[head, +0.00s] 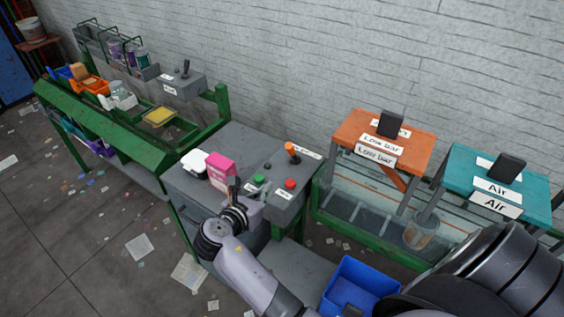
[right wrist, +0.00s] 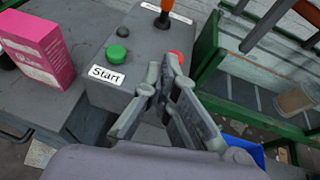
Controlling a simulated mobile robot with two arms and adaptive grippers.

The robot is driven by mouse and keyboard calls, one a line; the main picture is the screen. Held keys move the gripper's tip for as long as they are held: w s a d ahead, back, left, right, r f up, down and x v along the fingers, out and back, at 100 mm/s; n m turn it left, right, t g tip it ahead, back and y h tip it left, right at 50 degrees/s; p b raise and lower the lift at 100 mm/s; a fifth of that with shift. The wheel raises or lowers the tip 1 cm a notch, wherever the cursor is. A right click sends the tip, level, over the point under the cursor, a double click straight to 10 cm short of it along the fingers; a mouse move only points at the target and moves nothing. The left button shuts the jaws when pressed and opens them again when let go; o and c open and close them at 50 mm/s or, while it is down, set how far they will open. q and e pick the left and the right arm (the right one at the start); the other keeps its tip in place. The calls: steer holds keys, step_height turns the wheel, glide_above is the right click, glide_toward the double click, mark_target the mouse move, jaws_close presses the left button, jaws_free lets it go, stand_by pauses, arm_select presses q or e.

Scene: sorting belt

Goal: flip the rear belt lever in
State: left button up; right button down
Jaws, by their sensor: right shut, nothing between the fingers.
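A lever with an orange handle (head: 291,149) stands on a grey control box (head: 281,207); the handle also shows at the top of the right wrist view (right wrist: 165,14). A second lever, dark and upright (head: 186,69), stands on a smaller grey box (head: 181,86) farther back left. I cannot tell which one is the rear belt lever. My right gripper (head: 234,187) is shut and empty beside the near control box, apart from both levers. In the right wrist view its fingers (right wrist: 171,66) partly cover the red button (right wrist: 177,55). My left gripper is not in view.
The near box also has a green button (head: 259,179) by a "Start" label. A pink carton (head: 220,166) and a white container (head: 194,161) stand left of it. A blue bin (head: 361,280) is below right. Orange (head: 385,135) and teal (head: 470,180) platforms stand to the right.

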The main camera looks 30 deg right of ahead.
mark_target(292, 153)
steer(key=shift+w+a+r+n, duration=0.1)
steer(key=shift+w+r+n, duration=0.15)
steer(key=shift+r+n, duration=0.1)
steer(key=p+x, duration=0.1)
steer(key=x, duration=0.8)
steer(key=shift+w+d+r+p, duration=0.1)
steer(key=shift+w+d+p, duration=0.05)
steer(key=shift+d+p, duration=0.25)
steer(key=shift+w+d+r+p, duration=0.35)
steer(key=shift+w+d, duration=0.2)
steer(key=shift+d, duration=0.25)
steer(key=shift+w+d+r+p, duration=0.35)
steer(key=shift+w+d, duration=0.2)
steer(key=shift+d, duration=0.25)
steer(key=shift+w, duration=0.1)
